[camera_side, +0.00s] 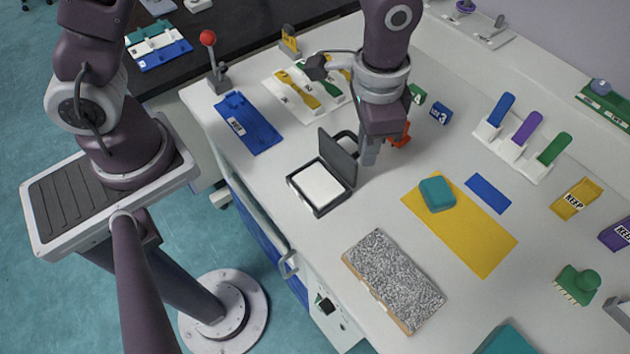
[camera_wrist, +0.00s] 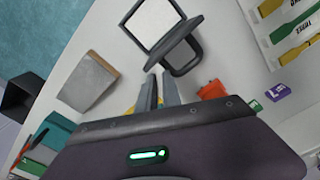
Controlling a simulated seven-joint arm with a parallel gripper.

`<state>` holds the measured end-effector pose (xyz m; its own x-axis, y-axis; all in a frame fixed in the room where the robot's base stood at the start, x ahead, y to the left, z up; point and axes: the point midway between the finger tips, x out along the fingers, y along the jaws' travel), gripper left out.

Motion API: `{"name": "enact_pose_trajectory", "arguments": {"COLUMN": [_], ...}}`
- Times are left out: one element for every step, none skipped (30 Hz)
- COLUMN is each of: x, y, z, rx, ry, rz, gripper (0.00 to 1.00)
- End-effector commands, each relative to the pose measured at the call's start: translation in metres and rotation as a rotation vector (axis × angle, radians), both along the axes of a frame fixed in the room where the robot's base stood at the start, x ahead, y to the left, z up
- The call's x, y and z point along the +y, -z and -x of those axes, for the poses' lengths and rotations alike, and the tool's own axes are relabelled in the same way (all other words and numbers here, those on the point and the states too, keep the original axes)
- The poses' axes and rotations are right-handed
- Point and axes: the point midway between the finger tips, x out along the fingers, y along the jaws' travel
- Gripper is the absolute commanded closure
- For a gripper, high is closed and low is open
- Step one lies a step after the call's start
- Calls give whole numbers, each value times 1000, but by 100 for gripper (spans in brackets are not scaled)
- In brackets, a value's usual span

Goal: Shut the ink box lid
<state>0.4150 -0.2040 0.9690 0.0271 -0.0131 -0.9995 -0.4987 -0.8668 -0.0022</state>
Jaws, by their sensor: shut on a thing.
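The ink box (camera_side: 318,208) is a shallow black square case with a white pad inside. Its dark grey lid (camera_side: 338,157) stands raised, nearly upright, on the right side of the box; a dark loop shows behind it. In the wrist view the box's white pad (camera_wrist: 152,22) is at the top, with the lid (camera_wrist: 175,42) beside it, seen at a slant. My gripper (camera_side: 369,153) is low over the table, just right of the lid. In the wrist view its fingers (camera_wrist: 159,80) are close together at the lid's near edge; the exact contact is hard to see.
A grey speckled block (camera_side: 395,275) lies in front on the table. A yellow mat (camera_side: 475,240) with a teal block (camera_side: 437,194) lies to the right. A red-orange object (camera_side: 401,135) sits close behind my gripper. A blue tray (camera_side: 248,122) lies back left.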

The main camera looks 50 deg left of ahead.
Motion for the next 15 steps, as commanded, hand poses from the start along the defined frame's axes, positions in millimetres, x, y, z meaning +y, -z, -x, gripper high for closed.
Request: {"name": "enact_pose_trajectory", "arguments": {"x": [5, 5, 5, 5, 5, 5, 5, 5, 5, 5, 5, 5, 5, 5, 5], "y": [8, 8, 8, 8, 8, 8, 8, 8, 8, 8, 8, 8, 8, 8, 8], "z": [16, 17, 19, 21, 23, 25, 26, 28, 29, 31, 32, 35, 36, 37, 39], "rx": [43, 42, 42, 43, 43, 44, 44, 43, 43, 42, 42, 43, 43, 42, 42], "ry": [4, 4, 5, 5, 6, 6, 6, 6, 5, 5, 5, 5, 5, 6, 6], "rz": [-21, -21, -21, -21, -22, -22, -22, -22, -21, -21, -21, -21, -21, -21, -21], "gripper": [100, 100, 100, 100, 100, 100, 100, 100, 100, 100, 100, 100, 100, 100, 100]}}
